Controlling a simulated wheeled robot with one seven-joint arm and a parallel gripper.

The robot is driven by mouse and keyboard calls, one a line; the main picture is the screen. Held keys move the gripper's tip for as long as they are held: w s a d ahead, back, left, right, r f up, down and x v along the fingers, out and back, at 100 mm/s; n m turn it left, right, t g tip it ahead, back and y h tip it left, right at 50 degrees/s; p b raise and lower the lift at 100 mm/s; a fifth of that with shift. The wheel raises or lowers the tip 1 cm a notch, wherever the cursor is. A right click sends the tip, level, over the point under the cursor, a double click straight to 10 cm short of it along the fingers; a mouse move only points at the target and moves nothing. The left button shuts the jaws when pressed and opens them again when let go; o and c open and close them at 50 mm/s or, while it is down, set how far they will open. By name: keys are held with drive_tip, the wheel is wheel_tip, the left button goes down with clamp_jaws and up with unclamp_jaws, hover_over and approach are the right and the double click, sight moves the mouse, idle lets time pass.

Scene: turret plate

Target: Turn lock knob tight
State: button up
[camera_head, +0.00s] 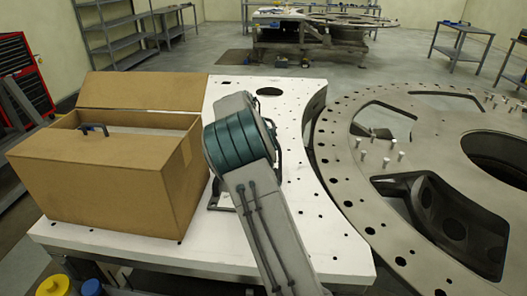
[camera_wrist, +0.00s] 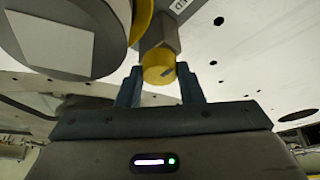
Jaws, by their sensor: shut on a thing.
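The lock knob (camera_wrist: 157,68) is a yellow, round-ended piece at the end of a grey block in the wrist view. My gripper (camera_wrist: 159,76) has its two blue-grey fingers on either side of the knob and is shut on it. How far the knob is turned cannot be told. Above left is a large grey round part (camera_wrist: 65,38) with a pale square face and a yellow edge. In the head view my arm covers the knob and my gripper; only part of a dark bracket (camera_head: 217,192) shows beside the arm.
An open cardboard box (camera_head: 100,185) stands left of my arm on the white drilled table plate (camera_head: 300,190). The big grey turret ring (camera_head: 345,150) with several upright pins lies to the right. Part of the white plate behind my arm is clear.

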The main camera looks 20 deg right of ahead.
drive_tip(key=o, duration=1)
drive_tip(key=shift+a+r, duration=0.1)
drive_tip(key=b+v, duration=0.1)
drive_tip(key=v, duration=1.2)
drive_tip(key=shift+a+r+b, duration=0.2)
drive_tip(key=shift+r+b, duration=0.05)
drive_tip(key=shift+b, duration=0.1)
drive_tip(key=shift+s, duration=0.1)
